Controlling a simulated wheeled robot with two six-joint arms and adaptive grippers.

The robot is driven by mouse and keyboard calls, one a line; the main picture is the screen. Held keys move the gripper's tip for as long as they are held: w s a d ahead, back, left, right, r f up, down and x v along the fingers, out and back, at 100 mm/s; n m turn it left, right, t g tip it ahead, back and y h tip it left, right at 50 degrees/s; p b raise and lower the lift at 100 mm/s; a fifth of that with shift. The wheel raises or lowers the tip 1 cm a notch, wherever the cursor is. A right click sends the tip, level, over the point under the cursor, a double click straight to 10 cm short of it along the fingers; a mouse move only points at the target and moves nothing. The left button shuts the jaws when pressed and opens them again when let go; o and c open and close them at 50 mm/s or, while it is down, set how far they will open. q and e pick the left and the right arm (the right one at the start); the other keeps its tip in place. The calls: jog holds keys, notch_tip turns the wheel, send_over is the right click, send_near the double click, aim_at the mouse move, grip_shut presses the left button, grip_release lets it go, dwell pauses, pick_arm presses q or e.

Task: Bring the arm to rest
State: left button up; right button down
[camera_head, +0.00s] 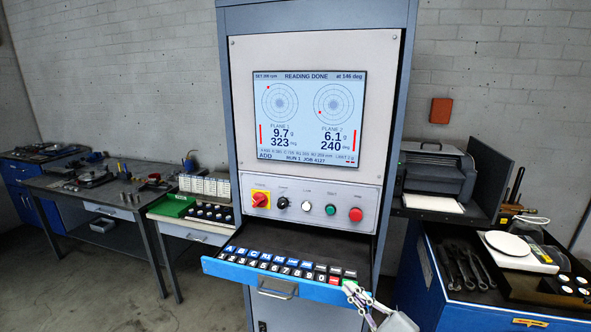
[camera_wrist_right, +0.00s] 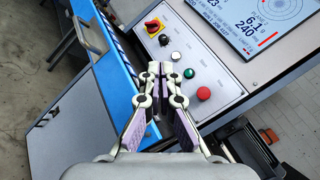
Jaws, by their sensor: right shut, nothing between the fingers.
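My right gripper (camera_head: 352,290) is at the lower right of the head view, by the right end of the blue keyboard drawer (camera_head: 215,267). Its fingers are shut with nothing between them. In the right wrist view the closed fingertips (camera_wrist_right: 160,68) point toward the button panel (camera_wrist_right: 222,90) and appear in front of it. Whether they touch the drawer cannot be told. My left gripper is not in view.
The grey cabinet's screen (camera_head: 308,115) reads "READING DONE". A red button (camera_head: 355,214) and a red-yellow switch (camera_head: 260,200) sit below it. A tool bench (camera_head: 80,190) stands left. A printer (camera_head: 437,172) and a blue cart with wrenches (camera_head: 462,265) stand right.

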jog(key=s+a+f+n+g+h, duration=0.2)
jog(key=s+f+n+g+h, duration=0.2)
jog(key=s+f+n+g, duration=0.65)
jog(key=s+d+f+n+g+h, duration=0.2)
jog(key=s+d+f+n+h, duration=0.7)
jog(key=s+d+f, duration=0.3)
jog(key=s+d+f+g, duration=0.1)
jog(key=d+f, duration=0.1)
jog(key=f, duration=0.9)
jog(key=d+f, duration=0.2)
jog(key=f, duration=1)
jog(key=s+f+g, duration=0.1)
jog(key=s+f, duration=1.7)
jog(key=s, duration=0.1)
jog(key=shift+s+d+m, duration=0.25)
jog(key=shift+d+m, duration=0.1)
jog(key=shift+d, duration=0.1)
